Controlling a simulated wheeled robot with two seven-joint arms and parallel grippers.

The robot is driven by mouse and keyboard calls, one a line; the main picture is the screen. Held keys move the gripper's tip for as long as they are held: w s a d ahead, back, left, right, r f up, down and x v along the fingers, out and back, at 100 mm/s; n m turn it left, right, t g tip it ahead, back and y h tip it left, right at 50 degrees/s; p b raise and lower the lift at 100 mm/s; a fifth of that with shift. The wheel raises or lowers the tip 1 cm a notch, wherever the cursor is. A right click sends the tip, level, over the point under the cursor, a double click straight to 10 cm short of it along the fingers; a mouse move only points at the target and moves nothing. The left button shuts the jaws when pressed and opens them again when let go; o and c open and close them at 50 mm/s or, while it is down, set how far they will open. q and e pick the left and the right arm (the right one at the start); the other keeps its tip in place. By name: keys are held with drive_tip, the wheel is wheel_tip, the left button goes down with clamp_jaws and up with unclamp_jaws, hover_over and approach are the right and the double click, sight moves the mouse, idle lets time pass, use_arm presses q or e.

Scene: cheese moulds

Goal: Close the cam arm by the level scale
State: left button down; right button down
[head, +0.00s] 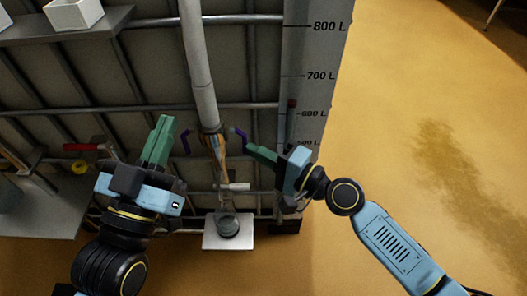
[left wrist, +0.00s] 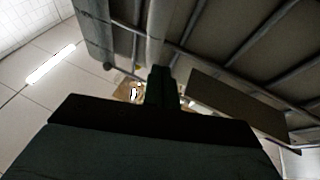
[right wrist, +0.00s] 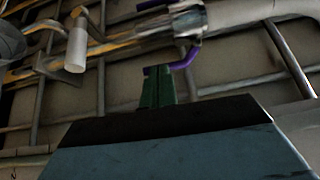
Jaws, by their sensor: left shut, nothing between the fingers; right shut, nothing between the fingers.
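The purple cam arm by the level scale (head: 241,135) stands out to the right of the pipe coupling (head: 212,140), bent away from it. The level scale (head: 315,60) is the pale strip with litre marks. A second cam arm (head: 185,142), dark blue-purple, sticks out on the coupling's left. My right gripper (head: 252,147) is shut and empty, its green fingertips right at the purple arm's lower end. In the right wrist view the purple arm (right wrist: 187,59) curves just beyond the fingertips (right wrist: 157,72); contact cannot be told. My left gripper (head: 163,122) is shut and empty, left of the second arm.
A pale vertical pipe (head: 198,60) runs down to the coupling. A white-handled fitting (head: 233,187) and a cup on a white plate (head: 213,241) are below. Grey bars cross the wall behind. A red-handled valve (head: 82,147) is at left. The tan floor (head: 440,90) at right is open.

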drive_tip(key=shift+w+a+r, duration=0.1)
drive_tip(key=shift+a+r, duration=0.1)
drive_tip(key=shift+r, duration=0.1)
